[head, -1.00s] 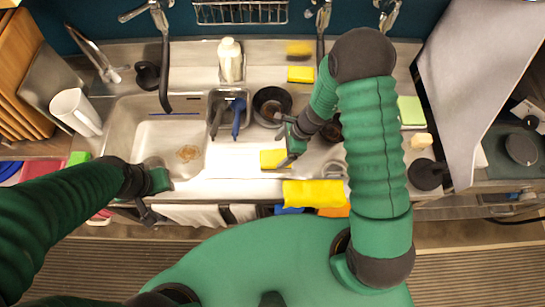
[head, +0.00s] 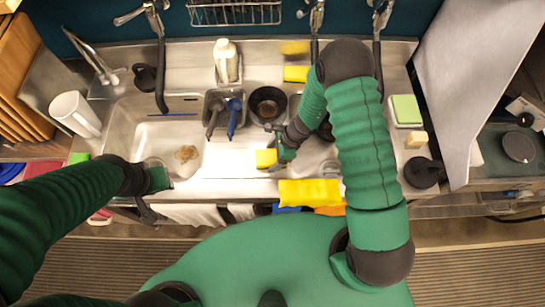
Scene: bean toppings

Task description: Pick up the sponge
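A yellow sponge (head: 266,158) lies at the front of the metal counter, between the two basins. My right gripper (head: 278,160) is over its right end, reaching down from the upper right. The fingers are small and partly hidden, so I cannot tell whether they are closed on the sponge. Another yellow sponge (head: 296,74) lies on the back ledge, and a green-topped sponge (head: 406,110) lies at the right. My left gripper (head: 147,212) hangs at the sink's front left edge, away from the sponges; its finger state is unclear.
A black bowl (head: 268,104) stands just behind the sponge. A caddy with a blue-handled brush (head: 234,116) is to its left. A yellow cloth (head: 309,192) hangs over the front edge. A white bottle (head: 226,62) and taps line the back.

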